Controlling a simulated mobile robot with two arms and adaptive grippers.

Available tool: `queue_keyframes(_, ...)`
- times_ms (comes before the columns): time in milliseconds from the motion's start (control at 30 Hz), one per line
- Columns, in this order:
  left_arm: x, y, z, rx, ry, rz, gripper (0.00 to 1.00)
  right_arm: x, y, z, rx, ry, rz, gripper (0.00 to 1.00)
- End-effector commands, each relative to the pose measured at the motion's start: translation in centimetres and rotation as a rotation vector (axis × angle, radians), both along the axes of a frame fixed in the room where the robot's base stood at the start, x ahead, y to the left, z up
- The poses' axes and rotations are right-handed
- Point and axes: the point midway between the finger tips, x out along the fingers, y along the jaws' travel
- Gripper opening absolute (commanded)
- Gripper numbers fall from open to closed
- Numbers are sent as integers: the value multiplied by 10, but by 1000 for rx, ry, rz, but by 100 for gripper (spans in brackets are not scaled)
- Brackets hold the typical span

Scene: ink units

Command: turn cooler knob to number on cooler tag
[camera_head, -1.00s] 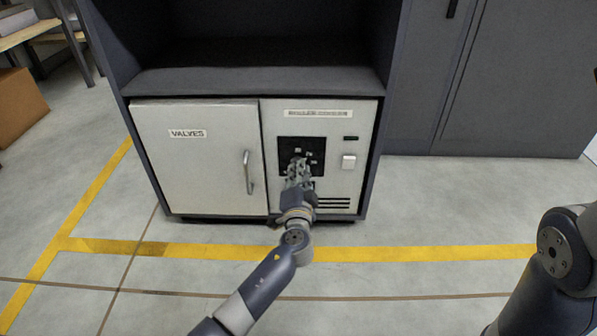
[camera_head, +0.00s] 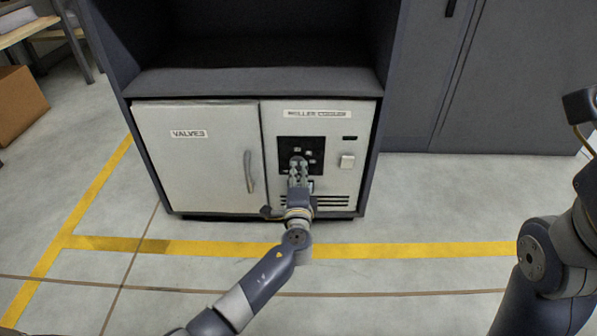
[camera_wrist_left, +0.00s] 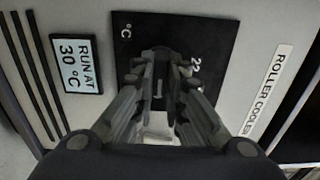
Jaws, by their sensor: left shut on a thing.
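The cooler knob (camera_wrist_left: 158,88) is between my left fingertips, mostly hidden by them; a light pointer mark shows in the gap. My left gripper (camera_wrist_left: 157,75) is shut on it, in front of the black dial plate (camera_wrist_left: 215,40). In the head view the gripper (camera_head: 299,172) covers the lower middle of the dial plate (camera_head: 316,143). A number near 22 shows beside the right finger; the other dial numbers are hidden or too small. The cooler tag (camera_wrist_left: 76,64) reads "RUN AT 30 °C". My right gripper cannot be made out; only right arm parts show.
Vent slots (camera_head: 333,201) are below. The floor in front is clear.

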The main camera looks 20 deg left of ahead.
Motion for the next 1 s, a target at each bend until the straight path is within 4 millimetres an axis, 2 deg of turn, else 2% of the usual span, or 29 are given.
queue_keyframes(400, 0, -2, -1, 9, 4, -4, 0, 4, 1, -2, -2, 14, -1, 0)
queue_keyframes(433, 0, -2, -1, 9, 4, -4, 16, 4, 1, -2, -2, 14, -1, 0)
queue_keyframes(500, 0, -2, -1, 9, 4, -4, 32, 4, 1, -1, -2, 14, -1, 0)
queue_keyframes(833, -1, -1, -1, 8, 2, -2, 32, 1, 0, 1, 0, 4, -1, 0)
queue_keyframes(1000, -12, -4, -2, 7, 3, -3, 32, 2, 0, 1, 1, 5, 0, 0)
